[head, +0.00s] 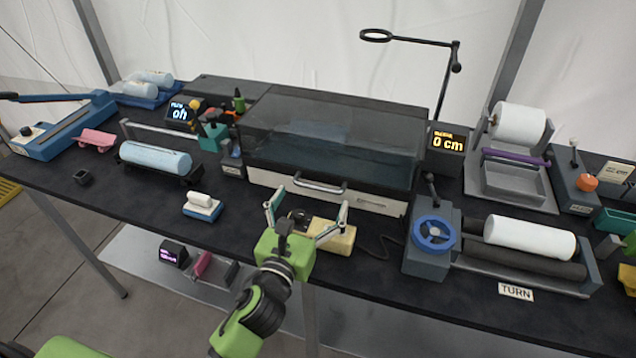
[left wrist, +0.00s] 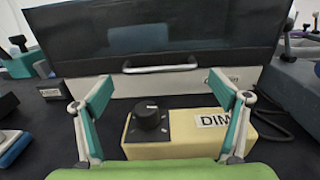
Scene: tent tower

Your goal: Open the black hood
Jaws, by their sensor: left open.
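The black hood (head: 335,130) is a dark, see-through cover on a white-fronted box at the back middle of the table. It is down. Its metal handle (head: 320,185) runs along the lower front edge and also shows in the left wrist view (left wrist: 160,68). My left gripper (head: 308,212) is open and empty in front of the box, its fingers spread below the handle and apart from it. In the left wrist view the handle lies beyond and between the two fingertips. My right gripper is not in view.
A yellow box with a black knob and a DIM label (left wrist: 185,130) sits right under my left gripper. A grey device with a blue handwheel (head: 433,233) stands to the right. A small white roll on a blue base (head: 202,207) lies left.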

